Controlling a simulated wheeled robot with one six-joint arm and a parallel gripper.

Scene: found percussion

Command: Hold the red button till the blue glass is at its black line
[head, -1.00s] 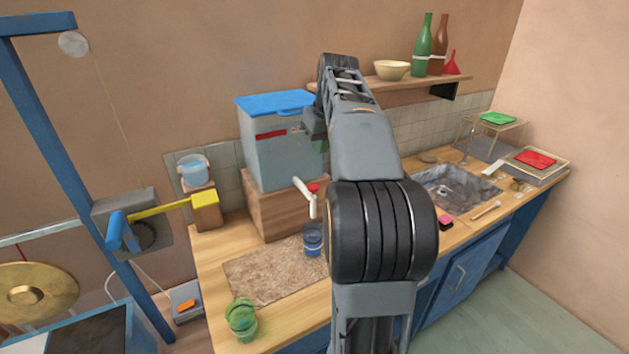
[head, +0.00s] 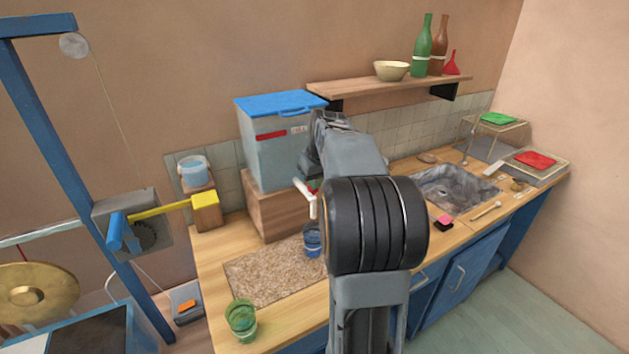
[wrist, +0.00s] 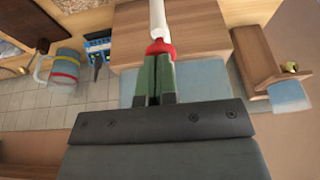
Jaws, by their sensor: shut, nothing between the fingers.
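The blue glass (head: 312,240) stands on the counter below the white tap (head: 305,192) of the lidded tank (head: 275,150). It is partly behind my arm, and its black line and level are too small to read. The red button (head: 315,190) sits on top of the tap, mostly hidden by my arm. In the wrist view, the red button (wrist: 160,48) is right at the tips of my gripper (wrist: 155,58). The green-padded fingers are shut with nothing between them. I cannot tell whether they touch or press the button. The glass is not clear in the wrist view.
A green glass (head: 241,320) stands at the counter's front left, beside the speckled mat (head: 270,275). A shelf (head: 380,86) is above, and the sink (head: 450,190) is right.

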